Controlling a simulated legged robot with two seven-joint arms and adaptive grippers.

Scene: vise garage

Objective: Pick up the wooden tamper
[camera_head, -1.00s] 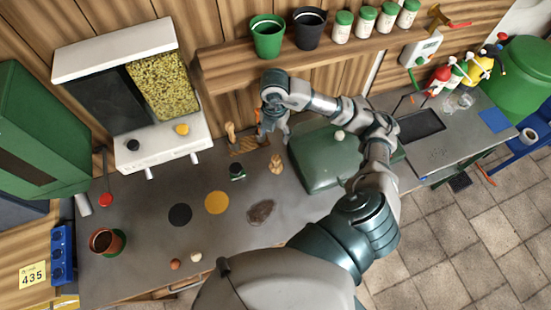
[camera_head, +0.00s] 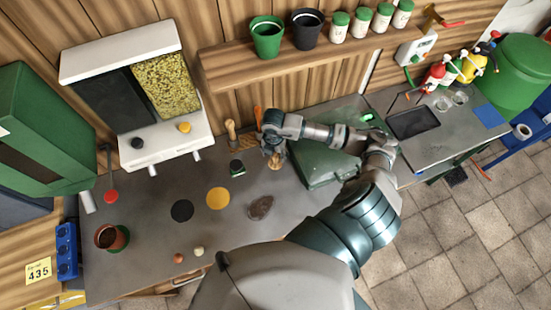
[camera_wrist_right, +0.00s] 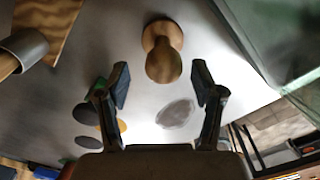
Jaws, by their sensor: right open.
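The wooden tamper (camera_head: 276,162) stands on the grey workbench, left of the green box; my right gripper partly hides it in the head view. In the right wrist view the tamper (camera_wrist_right: 162,55) has a rounded knob and a wider round base. My right gripper (camera_head: 273,150) is over the tamper in the head view. In the wrist view its two fingers (camera_wrist_right: 162,83) are spread apart with nothing between them, and the tamper shows just beyond the fingertips, about centred. My left gripper is not in view.
A wooden holder (camera_head: 243,142) with upright handles stands left of the tamper. A large green box (camera_head: 315,165) is close on the right. A small dark jar (camera_head: 237,168), yellow disc (camera_head: 217,198) and brown patch (camera_head: 260,208) lie nearer. A shelf (camera_head: 225,77) overhangs the back.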

